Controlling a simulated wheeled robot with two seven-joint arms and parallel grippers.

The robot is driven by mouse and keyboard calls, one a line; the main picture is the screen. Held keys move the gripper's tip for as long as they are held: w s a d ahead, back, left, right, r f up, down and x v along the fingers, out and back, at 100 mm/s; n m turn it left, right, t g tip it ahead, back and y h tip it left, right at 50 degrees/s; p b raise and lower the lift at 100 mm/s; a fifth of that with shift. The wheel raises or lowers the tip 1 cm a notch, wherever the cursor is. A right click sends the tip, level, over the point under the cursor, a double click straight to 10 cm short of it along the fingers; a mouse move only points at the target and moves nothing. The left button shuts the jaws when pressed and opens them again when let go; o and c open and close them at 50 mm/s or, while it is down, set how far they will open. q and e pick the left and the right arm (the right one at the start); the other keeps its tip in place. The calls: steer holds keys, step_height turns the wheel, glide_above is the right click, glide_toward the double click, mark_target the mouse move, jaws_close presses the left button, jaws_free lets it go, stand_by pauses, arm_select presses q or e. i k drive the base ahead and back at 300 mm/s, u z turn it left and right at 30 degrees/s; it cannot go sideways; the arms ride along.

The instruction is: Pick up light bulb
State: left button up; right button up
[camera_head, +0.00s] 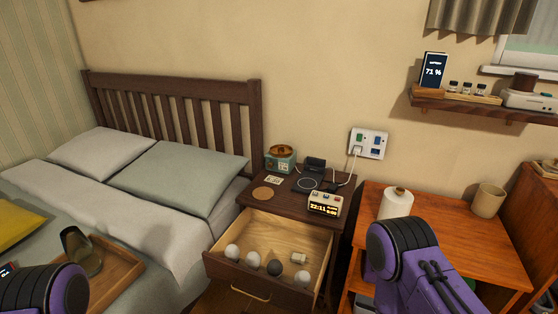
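Several light bulbs lie in the open drawer (222,271) of the dark bedside table (262,206). White round bulbs sit at the left (232,252), just right of it (253,259), and near the right front (303,278). A dark grey round one (275,267) sits between the white ones. A small whitish piece (299,258) lies behind them; I cannot tell exactly what it is. My purple arm links show at the bottom left and bottom right. Neither gripper's fingers are in view, and nothing shows in front of the drawer's bulbs.
An orange wooden table (460,248) with a white roll (396,202) and a beige cup (488,200) stands at right. The bed with a wooden tray (118,277) is at left.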

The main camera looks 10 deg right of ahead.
mark_target(232, 252)
steer(key=z, duration=0.05)
steer(key=k, duration=0.95)
steer(key=z, duration=0.9)
steer(key=i, duration=1)
steer(key=u, duration=0.85)
steer(key=i, duration=1.05)
steer(key=u, duration=0.2)
